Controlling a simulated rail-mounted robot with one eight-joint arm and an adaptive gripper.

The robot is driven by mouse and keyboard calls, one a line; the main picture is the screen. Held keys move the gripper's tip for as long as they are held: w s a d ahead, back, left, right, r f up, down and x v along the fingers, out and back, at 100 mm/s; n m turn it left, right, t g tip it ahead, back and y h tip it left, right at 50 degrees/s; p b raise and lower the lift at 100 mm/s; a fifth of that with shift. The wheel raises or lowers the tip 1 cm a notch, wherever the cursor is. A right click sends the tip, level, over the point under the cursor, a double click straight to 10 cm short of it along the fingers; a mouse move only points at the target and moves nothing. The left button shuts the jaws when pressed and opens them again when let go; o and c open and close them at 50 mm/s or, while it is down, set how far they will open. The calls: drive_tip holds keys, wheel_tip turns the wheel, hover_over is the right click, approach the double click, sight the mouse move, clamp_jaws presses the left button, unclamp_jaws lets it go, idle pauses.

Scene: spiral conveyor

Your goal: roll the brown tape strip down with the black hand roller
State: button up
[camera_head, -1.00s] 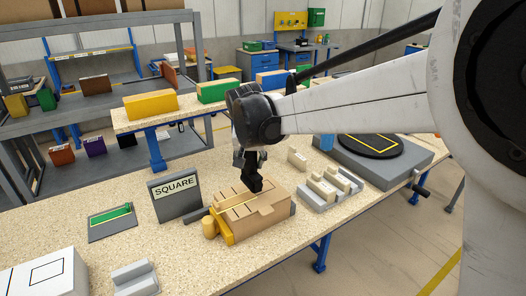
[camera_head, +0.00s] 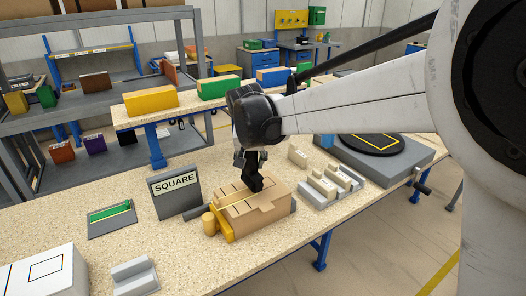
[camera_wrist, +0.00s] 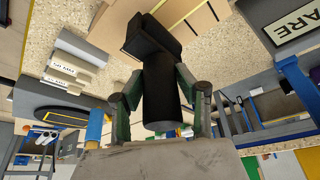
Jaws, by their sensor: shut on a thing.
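The cardboard box (camera_head: 268,213) lies on the speckled bench with dark marks and a thin yellow line across its top. The brown tape strip is hard to tell from the cardboard. My gripper (camera_wrist: 157,82) is shut on the handle of the black hand roller (camera_wrist: 152,38). In the head view the roller (camera_head: 256,184) is at the top of the box, towards its far side, below my gripper (camera_head: 251,160). I cannot tell whether it touches the surface. Part of the box top is hidden behind the roller.
A yellow holder (camera_head: 212,222) stands against the box's left side. A SQUARE sign (camera_head: 175,193) stands behind it to the left. Grey fixtures with tan blocks (camera_head: 322,187) and a black turntable (camera_head: 369,146) are to the right.

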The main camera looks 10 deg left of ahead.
drive_tip(key=shift+f+b, duration=0.75)
drive_tip(key=shift+f, duration=0.05)
idle(1.7)
drive_tip(key=shift+s+a, duration=3.1)
drive_tip(key=shift+a, duration=0.25)
drive_tip(key=shift+w+d, duration=3.15)
drive_tip(key=shift+d, duration=0.25)
drive_tip(key=shift+r+p, duration=1.9)
drive_tip(key=shift+r, duration=1.7)
